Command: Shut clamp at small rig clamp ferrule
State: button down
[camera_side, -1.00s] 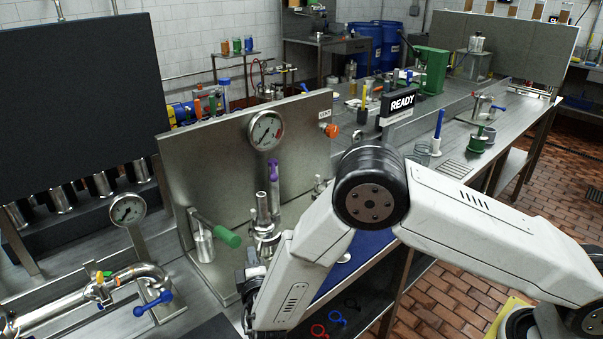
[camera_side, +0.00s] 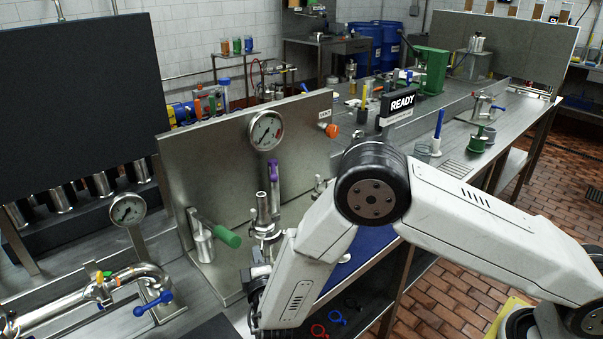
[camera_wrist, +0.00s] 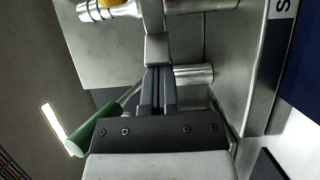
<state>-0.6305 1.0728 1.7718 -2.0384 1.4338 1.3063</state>
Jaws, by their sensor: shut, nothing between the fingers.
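The small rig has a steel panel (camera_side: 215,150), with an upright steel fitting (camera_side: 263,208) in front of it. A clamp-like joint (camera_side: 265,233) sits around the fitting's lower part; whether it is shut cannot be told. My gripper (camera_wrist: 157,90) shows in the wrist view with its dark fingers together and nothing between them. A pale metal block (camera_wrist: 157,48) lies just beyond the fingertips; contact cannot be told. In the side view my own arm mostly hides the gripper, low in front of the fitting.
A green-handled lever (camera_side: 228,236) stands left of the fitting; its handle (camera_wrist: 97,127) also shows at left in the wrist view. A purple-handled valve (camera_side: 272,172) and a gauge (camera_side: 266,130) are behind. A blue-handled pipe assembly (camera_side: 152,302) is at lower left.

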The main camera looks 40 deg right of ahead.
aim_at(276, 240)
jog(key=shift+s+d, duration=0.2)
jog(key=shift+d, duration=2.55)
jog(key=shift+a, duration=0.1)
jog(key=a, duration=0.5)
jog(key=s+d, duration=0.3)
jog(key=s, duration=0.6)
jog(key=shift+s, duration=0.25)
jog(key=shift+d, duration=0.1)
